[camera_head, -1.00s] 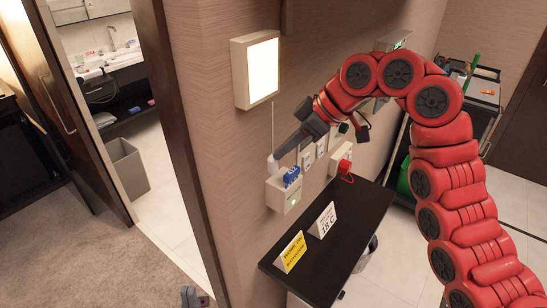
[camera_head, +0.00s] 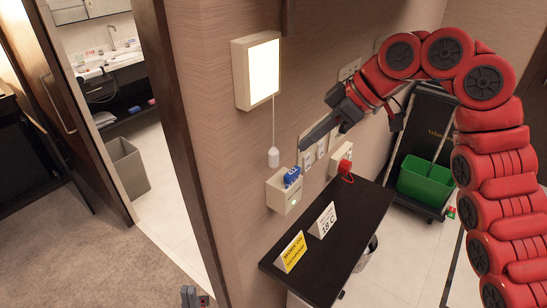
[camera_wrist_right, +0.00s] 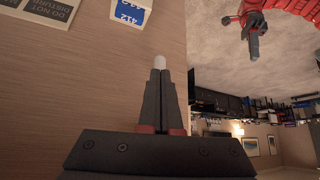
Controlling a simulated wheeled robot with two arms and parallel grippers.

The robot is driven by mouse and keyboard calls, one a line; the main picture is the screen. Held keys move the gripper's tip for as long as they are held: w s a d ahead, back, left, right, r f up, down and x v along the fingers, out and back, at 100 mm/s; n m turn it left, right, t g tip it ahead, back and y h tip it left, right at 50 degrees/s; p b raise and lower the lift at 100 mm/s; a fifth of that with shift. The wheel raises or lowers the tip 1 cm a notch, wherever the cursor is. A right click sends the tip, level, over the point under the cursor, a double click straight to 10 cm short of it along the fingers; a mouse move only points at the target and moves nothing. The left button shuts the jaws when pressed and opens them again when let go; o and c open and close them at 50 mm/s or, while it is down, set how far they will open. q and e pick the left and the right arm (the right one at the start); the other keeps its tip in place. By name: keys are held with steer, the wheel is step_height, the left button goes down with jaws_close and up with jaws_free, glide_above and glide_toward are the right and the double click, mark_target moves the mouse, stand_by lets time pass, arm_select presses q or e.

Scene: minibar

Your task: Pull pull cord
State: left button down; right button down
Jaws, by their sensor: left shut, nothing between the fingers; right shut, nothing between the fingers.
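The pull cord hangs straight down from a lit wall lamp (camera_head: 256,70), with a white knob (camera_head: 273,157) at its lower end. My right gripper (camera_head: 303,148) is shut and empty, to the right of the knob with a gap between them in the head view. In the right wrist view, the shut fingertips (camera_wrist_right: 160,72) point toward the white knob (camera_wrist_right: 160,62), which shows just past them. My left gripper (camera_head: 190,297) is shut and empty at the bottom edge of the head view, far below the cord; it also shows in the right wrist view (camera_wrist_right: 254,46).
A wall box (camera_head: 284,192) with blue items sits just below the knob. Wall switches (camera_head: 314,153) are behind my right gripper. A dark shelf (camera_head: 335,240) with a yellow sign (camera_head: 290,252) and a white sign (camera_head: 323,220) lies below. A cart with a green bucket (camera_head: 425,180) stands right.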

steer(key=p+v, duration=0.4)
steer(key=v, duration=0.4)
steer(key=shift+d+r+p, duration=0.15)
steer(key=shift+r+p, duration=0.1)
steer(key=shift+p, duration=0.15)
steer(key=shift+s, duration=0.1)
